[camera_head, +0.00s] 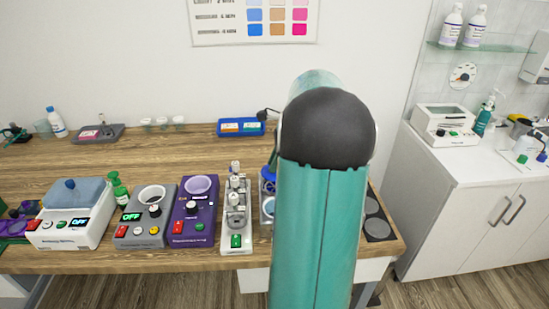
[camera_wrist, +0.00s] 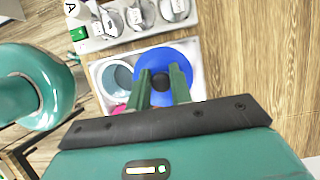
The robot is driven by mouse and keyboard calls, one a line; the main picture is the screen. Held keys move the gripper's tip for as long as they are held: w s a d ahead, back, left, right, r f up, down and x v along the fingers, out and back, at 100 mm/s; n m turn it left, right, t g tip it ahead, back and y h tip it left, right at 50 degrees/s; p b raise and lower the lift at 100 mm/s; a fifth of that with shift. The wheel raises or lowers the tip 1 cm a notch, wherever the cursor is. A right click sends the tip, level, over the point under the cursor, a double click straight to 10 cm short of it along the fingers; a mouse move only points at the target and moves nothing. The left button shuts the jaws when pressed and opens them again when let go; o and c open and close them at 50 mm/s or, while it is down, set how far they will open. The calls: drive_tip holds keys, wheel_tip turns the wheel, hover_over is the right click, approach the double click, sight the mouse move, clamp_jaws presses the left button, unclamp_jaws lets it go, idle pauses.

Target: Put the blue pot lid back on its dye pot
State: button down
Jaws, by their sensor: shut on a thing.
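In the wrist view, the blue pot lid (camera_wrist: 160,56) is a round blue disc with a dark knob. My gripper (camera_wrist: 160,76) has its two green fingers shut on the lid at its knob. The lid is over the right part of a pale tray (camera_wrist: 200,48). An uncovered round pot (camera_wrist: 117,75) with a light interior is left of the lid. A pink thing (camera_wrist: 118,108) shows partly below that pot. Whether the lid touches a pot under it is hidden. In the head view, my arm covers the gripper; a bit of blue (camera_head: 267,180) shows beside it.
A white device with several knobs (camera_head: 236,210) stands close left of the tray. Further left are a purple device (camera_head: 193,225), a grey device (camera_head: 146,228) and a white device (camera_head: 70,222). A blue box (camera_head: 241,128) lies at the back. Bare wood (camera_wrist: 245,60) lies right of the tray.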

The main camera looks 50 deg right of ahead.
drive_tip(key=shift+a+f, duration=0.25)
drive_tip(key=shift+f, duration=0.05)
drive_tip(key=shift+s+f, duration=0.2)
drive_tip(key=shift+f, duration=0.15)
drive_tip(key=shift+d+f, duration=0.15)
drive_tip(key=shift+f, duration=1.15)
drive_tip(key=shift+w+f, duration=0.15)
drive_tip(key=shift+f, duration=0.3)
drive_tip(key=c, duration=0.9)
unclamp_jaws()
drive_tip(key=shift+o, duration=0.2)
